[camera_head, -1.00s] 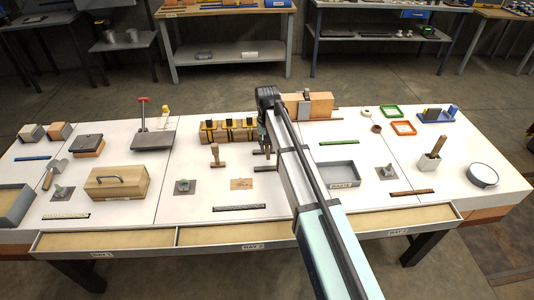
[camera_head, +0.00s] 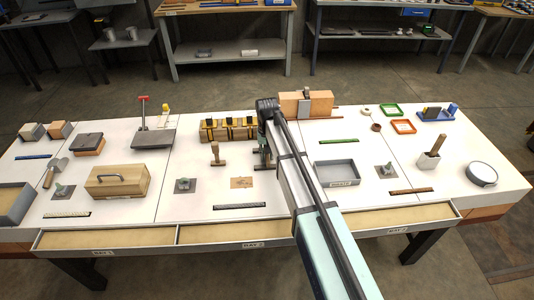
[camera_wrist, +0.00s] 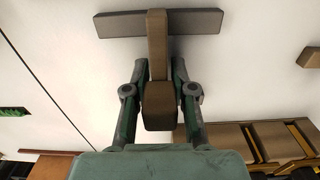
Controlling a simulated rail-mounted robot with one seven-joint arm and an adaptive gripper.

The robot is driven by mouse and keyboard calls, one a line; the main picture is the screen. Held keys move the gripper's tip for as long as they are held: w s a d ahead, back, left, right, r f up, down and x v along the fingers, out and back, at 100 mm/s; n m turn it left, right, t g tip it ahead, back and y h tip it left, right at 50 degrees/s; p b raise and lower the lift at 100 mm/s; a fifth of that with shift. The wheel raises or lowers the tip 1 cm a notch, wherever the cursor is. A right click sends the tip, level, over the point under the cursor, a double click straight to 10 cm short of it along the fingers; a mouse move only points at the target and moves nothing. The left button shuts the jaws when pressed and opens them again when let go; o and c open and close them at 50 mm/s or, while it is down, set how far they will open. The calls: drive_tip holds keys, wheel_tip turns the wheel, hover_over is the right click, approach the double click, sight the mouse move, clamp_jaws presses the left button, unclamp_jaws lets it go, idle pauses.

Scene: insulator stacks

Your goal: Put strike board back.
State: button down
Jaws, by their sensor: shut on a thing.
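My gripper (camera_wrist: 159,95) is shut on the brown upright handle (camera_wrist: 158,50) of a T-shaped tool, which I take as the strike board. Its long grey-brown bar (camera_wrist: 120,24) lies across the far end of the handle in the wrist view, close over the white table top. I cannot tell whether the bar touches the table. In the head view my gripper (camera_head: 262,157) is at the table's middle, right of a small wooden T-handled tool (camera_head: 215,153), and my arm hides part of the area.
A rack of wood blocks with yellow-black clamps (camera_head: 229,128) stands just behind and left of my gripper. An orange-brown block (camera_head: 320,103) stands behind right. A grey tray (camera_head: 337,182) is to the right, and a flat tan card (camera_head: 241,183) lies in front left.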

drive_tip(key=c, duration=1)
unclamp_jaws()
drive_tip(key=shift+f, duration=0.1)
drive_tip(key=shift+o, duration=0.2)
wheel_tip(320, 180, up, 13)
drive_tip(key=shift+r+b, duration=0.1)
drive_tip(key=shift+b, duration=0.8)
